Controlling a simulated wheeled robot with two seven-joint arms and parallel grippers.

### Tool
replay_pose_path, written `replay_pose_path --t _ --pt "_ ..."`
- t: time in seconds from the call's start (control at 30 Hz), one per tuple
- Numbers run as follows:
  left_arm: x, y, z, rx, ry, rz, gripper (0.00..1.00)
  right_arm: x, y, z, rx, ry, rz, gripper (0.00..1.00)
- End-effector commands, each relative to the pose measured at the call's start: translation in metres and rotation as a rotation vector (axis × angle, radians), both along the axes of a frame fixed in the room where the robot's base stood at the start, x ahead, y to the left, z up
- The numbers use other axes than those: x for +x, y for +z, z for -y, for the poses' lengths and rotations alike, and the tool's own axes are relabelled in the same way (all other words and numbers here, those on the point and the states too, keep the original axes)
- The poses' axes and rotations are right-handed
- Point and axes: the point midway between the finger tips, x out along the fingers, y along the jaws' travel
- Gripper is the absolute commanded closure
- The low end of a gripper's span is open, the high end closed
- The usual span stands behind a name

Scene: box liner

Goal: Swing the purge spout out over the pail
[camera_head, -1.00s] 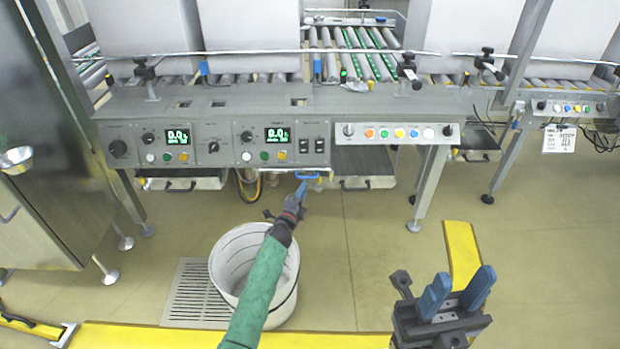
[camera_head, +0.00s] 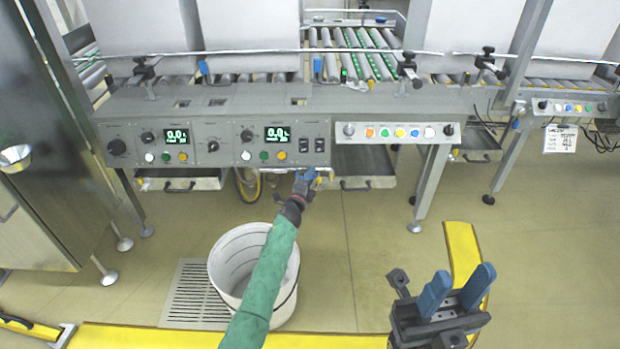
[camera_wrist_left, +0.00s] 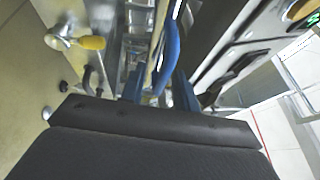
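The purge spout appears to be the pale pipe with a blue handle under the front edge of the console; in the head view my left gripper (camera_head: 304,184) mostly covers it. In the left wrist view the blue curved handle (camera_wrist_left: 170,48) stands between my two spread blue fingers (camera_wrist_left: 159,92). Gaps seem to show beside it, so the left gripper looks open around the handle. The white pail (camera_head: 226,262) stands on the floor below, partly hidden by my left forearm. My right gripper (camera_head: 456,290) is open and empty at the lower right.
The grey console (camera_head: 215,140) with displays and buttons runs above the spout. Shallow trays (camera_head: 364,182) hang beneath it. A floor grate (camera_head: 190,292) lies left of the pail. A yellow floor strip (camera_head: 140,336) runs along the front. A steel cabinet (camera_head: 35,130) stands at left.

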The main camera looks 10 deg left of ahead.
Motion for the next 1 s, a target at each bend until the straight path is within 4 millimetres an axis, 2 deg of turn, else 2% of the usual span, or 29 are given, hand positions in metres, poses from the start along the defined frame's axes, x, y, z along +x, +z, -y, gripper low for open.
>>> replay_pose_path --t 0.03,0.2,0.57,1.0 --pt "0.000 0.000 0.000 0.000 0.000 0.000 0.69 0.000 0.000 0.000 0.000 0.000 0.000 0.64" --pt "0.000 0.000 0.000 0.000 0.000 0.000 1.00 0.000 0.000 0.000 0.000 0.000 0.000 0.64" --pt "-0.002 0.000 0.000 0.001 -0.006 -0.001 1.00 0.001 0.001 0.000 -0.001 -0.002 -0.002 0.64" --pt "-0.018 0.001 -0.002 0.003 -0.086 -0.002 1.00 -0.002 0.007 0.003 -0.016 -0.031 -0.011 0.64"
